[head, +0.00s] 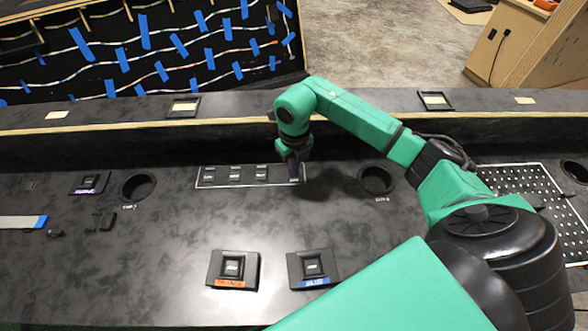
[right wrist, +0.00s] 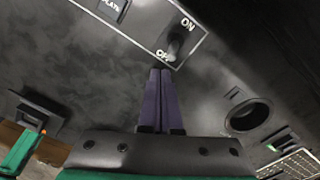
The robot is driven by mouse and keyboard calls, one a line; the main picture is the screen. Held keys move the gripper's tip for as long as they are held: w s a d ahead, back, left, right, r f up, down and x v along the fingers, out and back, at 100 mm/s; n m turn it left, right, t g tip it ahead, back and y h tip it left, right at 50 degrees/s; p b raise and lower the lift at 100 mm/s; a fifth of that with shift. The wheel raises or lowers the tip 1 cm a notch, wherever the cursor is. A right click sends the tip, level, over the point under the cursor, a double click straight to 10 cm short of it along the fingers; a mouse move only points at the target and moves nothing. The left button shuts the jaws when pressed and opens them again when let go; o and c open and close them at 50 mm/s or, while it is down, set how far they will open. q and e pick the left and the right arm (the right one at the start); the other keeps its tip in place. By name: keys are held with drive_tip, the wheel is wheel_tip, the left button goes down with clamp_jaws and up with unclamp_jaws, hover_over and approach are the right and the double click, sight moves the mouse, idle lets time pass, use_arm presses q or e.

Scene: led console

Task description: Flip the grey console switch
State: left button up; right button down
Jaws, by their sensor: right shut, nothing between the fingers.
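The console switch (right wrist: 178,44) is a small dark lever at the end of a white-outlined panel (head: 215,184). In the right wrist view, ON is printed above the lever and OFF below it, partly hidden by my fingertips. My right gripper (head: 293,175) is shut and empty, pointing down at the right end of the panel. In the right wrist view its purple fingers (right wrist: 160,73) end just below the lever, close to the OFF label. I cannot tell whether they touch it. The gripper hides the switch in the head view. My left gripper is not in view.
An orange-labelled button box (head: 233,268) and a blue-labelled one (head: 313,268) stand in front of the panel. A round cup hole (head: 376,180) is to its right, another (head: 138,186) to its left. A raised ledge (head: 230,112) runs behind. The console left of the boxes is mostly clear.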

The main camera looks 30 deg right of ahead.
drive_tip(key=shift+f+b, duration=0.65)
drive_tip(key=shift+f, duration=0.25)
drive_tip(key=shift+w+d, duration=0.1)
drive_tip(key=shift+w, duration=0.15)
drive_tip(key=shift+w+d+b, duration=0.25)
drive_tip(key=shift+w+b, duration=0.1)
drive_tip(key=shift+w, duration=0.1)
drive_tip(key=shift+w+d+b, duration=0.2)
drive_tip(key=shift+w+b, duration=0.15)
drive_tip(key=shift+w, duration=0.1)
wheel_tip(320, 180, up, 7)
drive_tip(key=p, duration=0.5)
drive_tip(key=shift+s+a+p, duration=0.2)
drive_tip(key=shift+s+p, duration=0.1)
drive_tip(key=shift+s, duration=0.1)
